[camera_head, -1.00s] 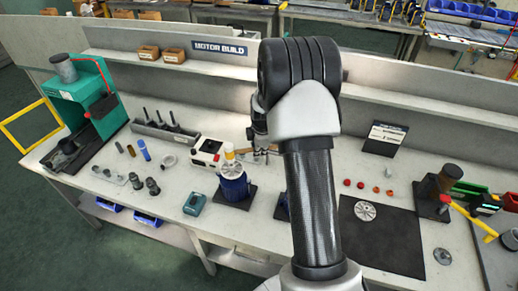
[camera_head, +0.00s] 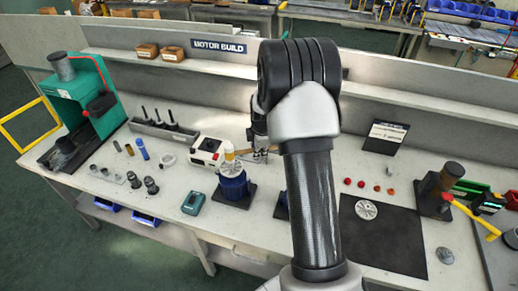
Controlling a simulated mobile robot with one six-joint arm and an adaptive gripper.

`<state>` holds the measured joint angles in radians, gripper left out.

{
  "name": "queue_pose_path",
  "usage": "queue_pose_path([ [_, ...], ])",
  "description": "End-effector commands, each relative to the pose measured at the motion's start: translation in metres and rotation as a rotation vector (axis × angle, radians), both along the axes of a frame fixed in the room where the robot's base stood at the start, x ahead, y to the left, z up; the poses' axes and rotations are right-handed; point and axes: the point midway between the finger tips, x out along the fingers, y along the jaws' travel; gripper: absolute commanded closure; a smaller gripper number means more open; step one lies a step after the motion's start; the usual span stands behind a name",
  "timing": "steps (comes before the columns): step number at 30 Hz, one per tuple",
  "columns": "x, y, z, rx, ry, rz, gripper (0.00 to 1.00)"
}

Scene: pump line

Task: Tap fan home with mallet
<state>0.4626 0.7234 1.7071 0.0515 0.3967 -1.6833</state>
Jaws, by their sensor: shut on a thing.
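A blue motor (camera_head: 233,190) stands on a dark base left of my arm. A pale fan (camera_head: 231,170) sits on top of it. A mallet with a yellow and white head (camera_head: 229,153) is over the fan; its brown handle runs right to my gripper (camera_head: 262,153). My gripper is shut on the mallet's handle, partly hidden behind my arm. The head is at the fan's middle, but I cannot tell whether they touch or how fully the fan is seated.
A white box with a red button (camera_head: 207,152) stands close left of the motor. A teal tool (camera_head: 192,203) lies in front. A second fan (camera_head: 366,210) lies on the black mat (camera_head: 385,245) at right. A green press (camera_head: 88,90) stands far left.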

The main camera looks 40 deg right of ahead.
Motion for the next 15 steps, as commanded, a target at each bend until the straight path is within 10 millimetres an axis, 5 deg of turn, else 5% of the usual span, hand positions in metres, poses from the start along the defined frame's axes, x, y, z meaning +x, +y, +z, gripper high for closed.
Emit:
queue_pose_path([
  [2, 0.000, 0.000, -0.021, 0.000, 0.001, 0.000, 1.00],
  [15, 0.000, 0.001, 0.010, -0.001, -0.002, 0.000, 1.00],
])
